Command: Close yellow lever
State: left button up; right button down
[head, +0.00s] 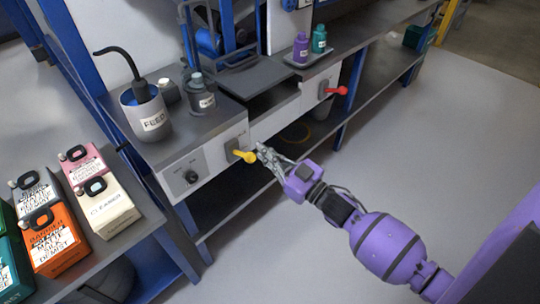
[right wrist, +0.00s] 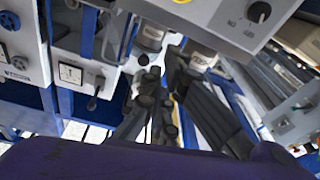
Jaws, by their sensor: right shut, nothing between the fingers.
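The yellow lever (head: 245,156) sits on the light front panel of the machine in the head view. Its handle points to the right, with its round knob at the right end. My right gripper (head: 262,150) is just right of the knob, with its fingertips very close to it; I cannot tell whether they touch. In the right wrist view the gripper fingers (right wrist: 158,90) are together with nothing held between them. A small yellow patch, possibly the lever, shows at the top edge there. My left gripper is not in view.
A red lever (head: 337,90) is on the panel farther right. A FEED container (head: 146,112) and a dark bottle (head: 201,95) stand on the machine top. Purple and teal bottles stand on a tray behind. Several jugs (head: 104,208) fill the left bench. Floor at right is clear.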

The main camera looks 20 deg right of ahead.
send_over(245, 155)
jog(key=v, duration=0.3)
jog(key=r, duration=0.1)
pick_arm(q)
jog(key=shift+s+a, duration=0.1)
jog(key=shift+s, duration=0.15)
pick_arm(e)
jog(key=f, duration=0.3)
jog(key=shift+d+f, duration=0.3)
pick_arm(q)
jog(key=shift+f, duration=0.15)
